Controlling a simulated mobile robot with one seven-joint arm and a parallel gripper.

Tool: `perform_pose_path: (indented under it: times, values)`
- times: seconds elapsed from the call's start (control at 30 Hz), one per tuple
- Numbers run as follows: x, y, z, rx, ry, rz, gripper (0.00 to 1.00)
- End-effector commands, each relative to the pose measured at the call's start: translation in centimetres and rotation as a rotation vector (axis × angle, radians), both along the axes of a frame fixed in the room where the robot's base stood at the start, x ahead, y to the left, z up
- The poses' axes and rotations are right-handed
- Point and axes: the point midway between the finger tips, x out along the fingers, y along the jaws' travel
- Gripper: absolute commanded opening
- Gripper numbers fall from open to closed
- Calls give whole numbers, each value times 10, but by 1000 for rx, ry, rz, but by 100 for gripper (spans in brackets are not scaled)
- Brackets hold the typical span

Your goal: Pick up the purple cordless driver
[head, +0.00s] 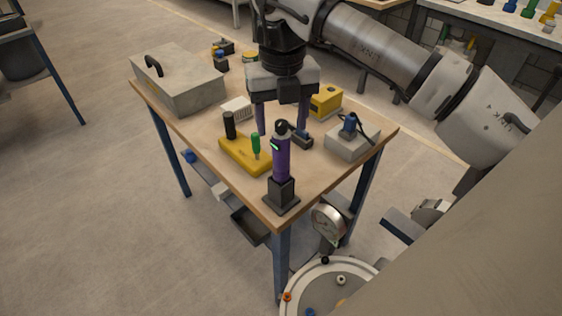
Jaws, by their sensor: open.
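The purple cordless driver (281,158) stands upright in a dark square-based holder (281,196) at the near corner of the wooden table. It has a black top and a small green mark near its upper end. My gripper (282,130) points down over the table, its two fingers apart, with nothing seen between them except the driver's top in the line of sight. The gripper appears to be behind the driver, farther from the camera. I cannot tell the exact gap between them. The driver hides part of the table behind it.
A yellow tray (240,155) with a black and a green-handled tool stands left of the driver. A grey box (352,141) is to the right, a yellow device (326,101) behind. A grey toolbox (181,86) fills the back left. A gauge (328,220) is below the near edge.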

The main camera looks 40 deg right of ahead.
Motion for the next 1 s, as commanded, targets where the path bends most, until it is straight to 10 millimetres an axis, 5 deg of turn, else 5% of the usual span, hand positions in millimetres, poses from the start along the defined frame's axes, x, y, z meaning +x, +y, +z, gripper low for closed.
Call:
perform_pose_path:
  times: [0.53, 0.8, 1.0]
  values:
    - [2, 0, -59, 2, -1, 2, 58]
    - [2, 0, -65, 0, -1, 1, 58]
    - [2, 0, -65, 0, -1, 1, 35]
